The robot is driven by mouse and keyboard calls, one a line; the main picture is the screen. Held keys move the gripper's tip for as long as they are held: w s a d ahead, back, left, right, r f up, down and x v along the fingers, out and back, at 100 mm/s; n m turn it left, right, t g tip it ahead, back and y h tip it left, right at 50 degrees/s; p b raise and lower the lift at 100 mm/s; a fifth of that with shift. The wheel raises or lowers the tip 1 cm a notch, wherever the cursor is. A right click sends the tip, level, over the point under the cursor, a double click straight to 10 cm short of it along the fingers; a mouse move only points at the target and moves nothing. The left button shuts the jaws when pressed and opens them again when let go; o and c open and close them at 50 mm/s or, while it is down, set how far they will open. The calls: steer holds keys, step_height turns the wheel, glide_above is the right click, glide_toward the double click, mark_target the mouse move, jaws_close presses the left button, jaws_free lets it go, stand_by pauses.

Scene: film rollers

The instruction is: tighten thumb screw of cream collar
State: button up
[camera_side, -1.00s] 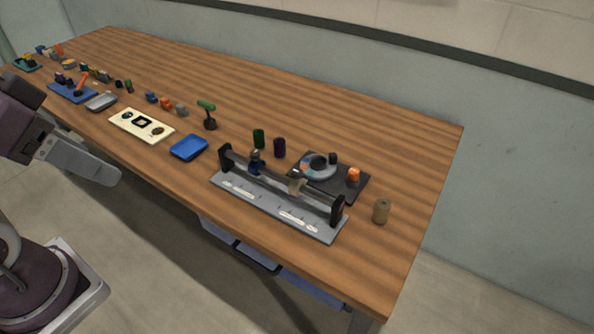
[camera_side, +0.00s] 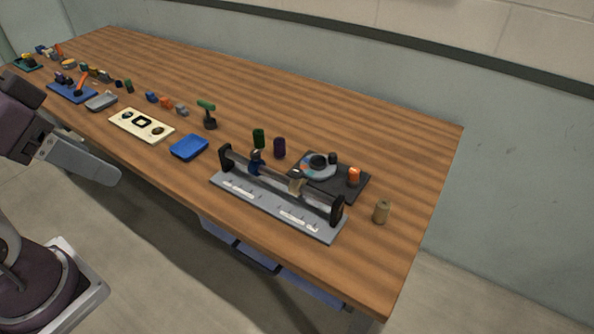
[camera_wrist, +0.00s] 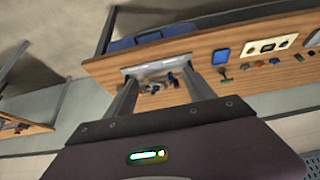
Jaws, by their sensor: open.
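The cream collar (camera_side: 297,186) sits on a horizontal rod between two black end posts (camera_side: 338,208) of a grey fixture (camera_side: 270,207). A dark blue collar (camera_side: 255,167) is on the same rod, left of it. The cream collar's thumb screw is too small to make out. In the wrist view my gripper (camera_wrist: 159,77) is open and empty, with the fixture (camera_wrist: 152,67) far beyond its fingertips. The gripper touches nothing. My arm stands at the left of the side view, well away from the fixture.
Behind the fixture stand a dark plate with a grey ring (camera_side: 319,166) and orange knob (camera_side: 353,176), a green cylinder (camera_side: 258,138) and a purple one (camera_side: 279,147). A tan cylinder (camera_side: 381,211) stands right; a blue tray (camera_side: 189,148) lies left. The table's back right is clear.

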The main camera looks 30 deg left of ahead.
steer(key=shift+c, duration=0.9)
steer(key=w+n, duration=0.1)
steer(key=w, duration=0.1)
steer(key=w+d+r+n+g, duration=0.1)
steer(key=w, duration=0.2)
steer(key=w+h, duration=0.1)
steer(key=w, duration=0.2)
steer(key=shift+w+d+r+n+g, duration=0.2)
steer(key=shift+d+r+n+g, duration=0.1)
steer(key=shift+r+n, duration=0.1)
steer(key=shift+c, duration=1)
steer(key=n+g+y, duration=0.1)
steer(key=n+y, duration=0.3)
steer(key=n, duration=0.3)
glide_above(297, 172)
steer(key=s+d, duration=0.2)
steer(key=d, duration=0.1)
step_height(297, 172, down, 17)
steer(key=x, duration=0.7)
steer(key=shift+a+f, duration=0.1)
steer(key=shift+a, duration=0.25)
steer(key=shift+s, duration=0.1)
jaws_close()
